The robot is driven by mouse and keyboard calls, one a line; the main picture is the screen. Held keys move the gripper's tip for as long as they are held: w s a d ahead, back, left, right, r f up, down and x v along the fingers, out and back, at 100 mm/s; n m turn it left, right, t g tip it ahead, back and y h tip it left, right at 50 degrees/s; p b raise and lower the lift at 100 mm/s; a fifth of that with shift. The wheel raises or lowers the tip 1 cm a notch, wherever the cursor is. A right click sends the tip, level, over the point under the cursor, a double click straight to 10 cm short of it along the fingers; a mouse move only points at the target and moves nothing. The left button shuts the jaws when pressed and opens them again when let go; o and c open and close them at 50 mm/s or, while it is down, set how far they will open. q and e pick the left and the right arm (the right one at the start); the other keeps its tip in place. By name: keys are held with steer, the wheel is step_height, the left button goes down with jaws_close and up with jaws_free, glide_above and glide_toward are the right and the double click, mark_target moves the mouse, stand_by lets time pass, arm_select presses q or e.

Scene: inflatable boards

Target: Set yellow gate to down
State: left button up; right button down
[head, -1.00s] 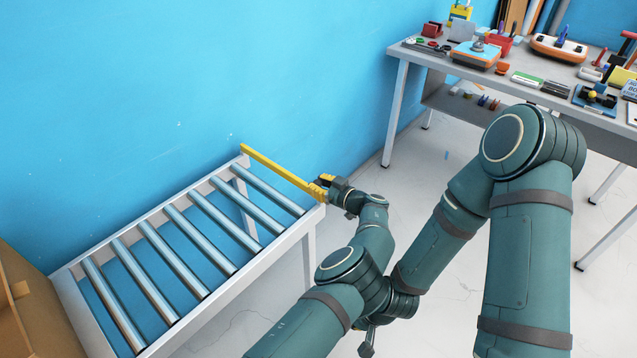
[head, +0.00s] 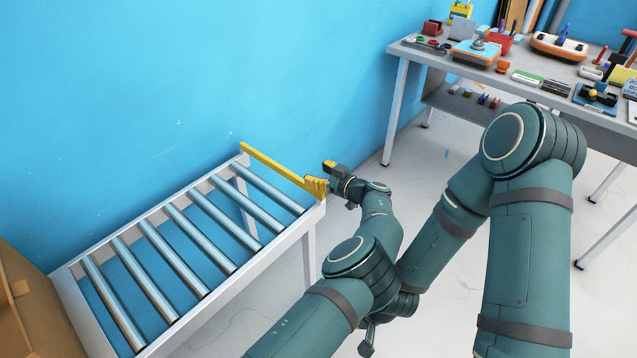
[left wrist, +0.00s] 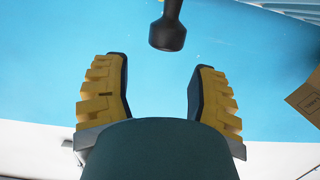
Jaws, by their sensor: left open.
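The yellow gate (head: 275,166) is a long thin bar along the right end of the roller conveyor (head: 255,272). In the head view it lies low, close along the end rim. My left gripper (head: 323,174) is at the near end of the bar, with its yellow-padded fingers spread apart. The left wrist view shows the same open fingers (left wrist: 160,100) with nothing between their pads. Whether a finger still touches the bar cannot be told. A dark end piece (head: 367,339) low in the head view may be my right gripper; its jaws cannot be made out.
A workbench (head: 420,56) with tools and boxes stands at the back right. A brown cardboard box (head: 30,315) is at the lower left. A blue wall is behind the conveyor. A dark rounded knob (left wrist: 167,35), not identifiable, shows in the left wrist view.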

arm_select(q)
step_height(320, 180, up, 6)
steer(key=shift+f, duration=0.1)
stand_by(0.6)
